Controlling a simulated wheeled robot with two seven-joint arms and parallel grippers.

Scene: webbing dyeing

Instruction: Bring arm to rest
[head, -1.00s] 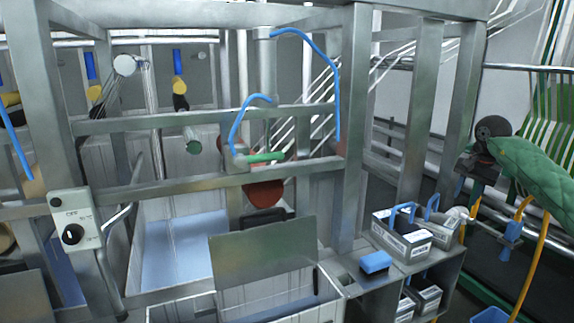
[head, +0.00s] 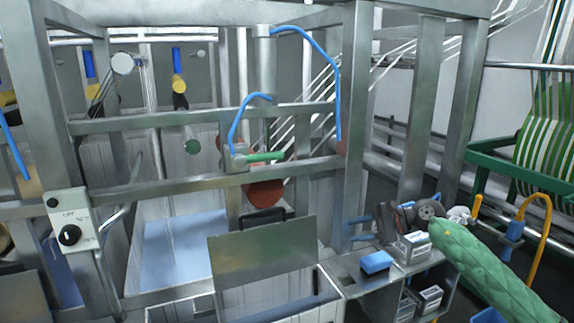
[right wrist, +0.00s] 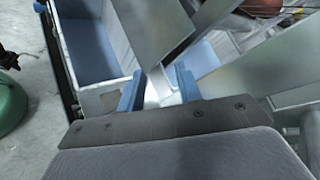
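My right arm, in a green quilted sleeve, comes in from the lower right of the head view. Its right gripper (head: 352,229) is above the shelf unit beside the metal frame, fingers pointing left. The two blue fingers stand apart. In the right wrist view the right gripper (right wrist: 158,71) also shows its blue fingers spread, with pale metal visible between them. I cannot tell whether they touch that metal; nothing appears held. My left gripper is not in view.
A metal shelf (head: 352,284) below my right gripper carries a blue block (head: 376,262) and a labelled box (head: 413,246). Upright frame posts (head: 352,150) stand close to the fingers. An open metal trough (head: 317,303) lies at lower middle. A yellow hose (head: 546,240) hangs at right.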

